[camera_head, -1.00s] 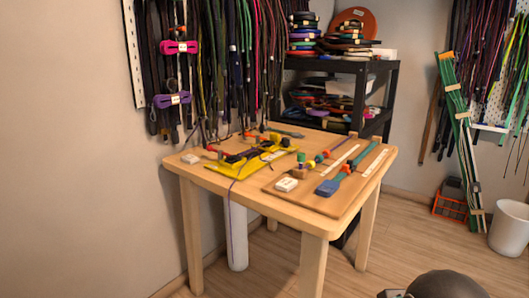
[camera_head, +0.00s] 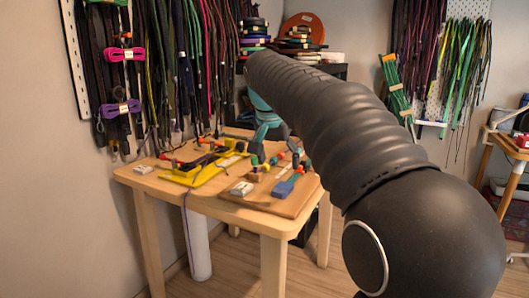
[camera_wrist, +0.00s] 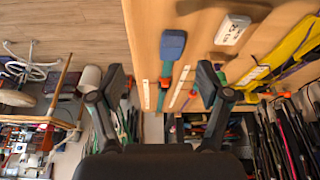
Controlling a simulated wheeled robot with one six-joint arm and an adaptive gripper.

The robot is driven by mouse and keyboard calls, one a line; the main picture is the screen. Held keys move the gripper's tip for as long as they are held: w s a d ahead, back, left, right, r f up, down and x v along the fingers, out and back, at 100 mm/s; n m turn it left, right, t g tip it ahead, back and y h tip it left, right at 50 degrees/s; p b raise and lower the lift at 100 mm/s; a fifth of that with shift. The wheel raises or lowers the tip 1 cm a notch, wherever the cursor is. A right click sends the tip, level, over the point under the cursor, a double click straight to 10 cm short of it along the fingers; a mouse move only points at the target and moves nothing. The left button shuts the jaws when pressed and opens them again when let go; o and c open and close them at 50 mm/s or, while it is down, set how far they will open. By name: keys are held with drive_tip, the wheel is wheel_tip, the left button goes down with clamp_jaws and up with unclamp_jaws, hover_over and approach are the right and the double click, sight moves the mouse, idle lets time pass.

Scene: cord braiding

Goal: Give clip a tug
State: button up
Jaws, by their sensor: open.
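A blue clip-like piece (camera_head: 283,188) lies at the front of the wooden board (camera_head: 291,207) on the table. In the wrist view the blue piece (camera_wrist: 173,45) shows beyond my fingertips, with a green strap running from it. My gripper (camera_wrist: 162,75) is open and empty, its two dark fingers wide apart. In the head view my gripper (camera_head: 278,150) hangs over the back part of the board, partly hidden by my arm. The blue piece is in front of it and apart from it. I cannot tell which piece the task means by the clip.
A yellow tray (camera_head: 203,170) with dark cords lies on the left of the table (camera_head: 220,204). Cords hang on the wall behind, and a dark shelf with reels stands at the back. The table's front edge is clear.

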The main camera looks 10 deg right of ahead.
sight(279, 190)
drive_tip(key=shift+m+h, duration=0.3)
drive_tip(key=shift+m, duration=0.3)
drive_tip(key=w+f, duration=0.2)
drive_tip(key=f, duration=0.2)
drive_tip(key=w+d+f+b, duration=0.1)
drive_tip(key=w+f, duration=0.2)
drive_tip(key=f, duration=0.1)
drive_tip(key=w+d+f, duration=0.1)
drive_tip(key=w+f, duration=0.2)
drive_tip(key=f, duration=0.1)
drive_tip(key=shift+w+f+b, duration=0.25)
drive_tip(key=shift+f+b, duration=0.05)
drive_tip(key=c, duration=1.4)
